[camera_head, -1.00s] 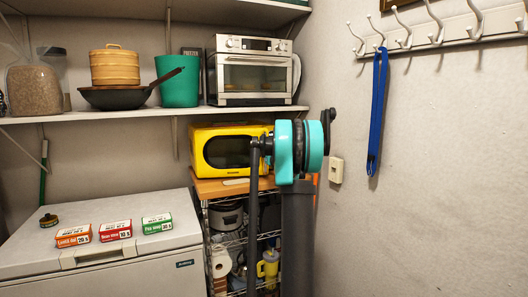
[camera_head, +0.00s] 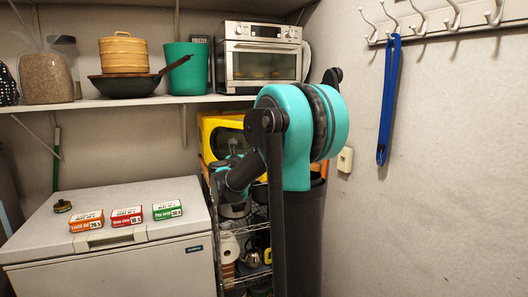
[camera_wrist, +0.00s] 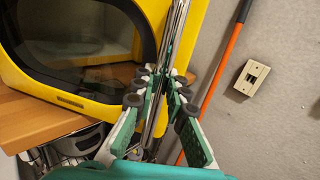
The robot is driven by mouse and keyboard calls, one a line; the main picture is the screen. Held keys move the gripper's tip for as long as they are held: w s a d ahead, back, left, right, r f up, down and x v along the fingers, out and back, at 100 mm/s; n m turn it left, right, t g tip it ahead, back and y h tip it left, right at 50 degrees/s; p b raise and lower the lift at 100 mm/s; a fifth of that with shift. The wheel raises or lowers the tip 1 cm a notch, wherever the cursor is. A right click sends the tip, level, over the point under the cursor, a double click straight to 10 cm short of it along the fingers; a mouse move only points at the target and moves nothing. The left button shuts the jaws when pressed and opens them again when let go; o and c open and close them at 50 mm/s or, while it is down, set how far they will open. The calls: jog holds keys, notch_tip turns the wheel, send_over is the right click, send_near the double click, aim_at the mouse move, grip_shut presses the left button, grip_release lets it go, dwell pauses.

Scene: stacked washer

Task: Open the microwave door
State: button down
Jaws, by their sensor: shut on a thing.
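The yellow microwave (camera_head: 207,132) stands behind my arm in the head view, which covers most of its front. In the wrist view, its yellow front (camera_wrist: 85,105) and dark door window (camera_wrist: 75,45) fill the upper left. No clear gap shows around the door. A shiny upright metal bar, which looks like the door handle (camera_wrist: 178,30), runs along the right side of the front. My gripper (camera_wrist: 161,78) has its green-padded fingers on either side of this bar and is shut on it. The head view does not show the fingertips.
The microwave rests on a wooden top (camera_wrist: 25,118) over a wire rack (camera_head: 233,280). An orange pole (camera_wrist: 212,85) and a wall switch (camera_wrist: 251,78) are close on the right. A shelf (camera_head: 150,100) with a toaster oven (camera_head: 262,58) is above. A white chest freezer (camera_head: 110,245) stands left.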

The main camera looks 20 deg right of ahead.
jog(key=s+a+m+g+h, duration=0.2)
jog(key=s+a, duration=0.2)
jog(key=a, duration=1.2)
jog(key=shift+g+h, duration=0.3)
jog(key=shift+g, duration=0.1)
jog(key=shift+s, duration=0.1)
jog(key=c, duration=1.5)
grip_release()
jog(key=v, duration=1.2)
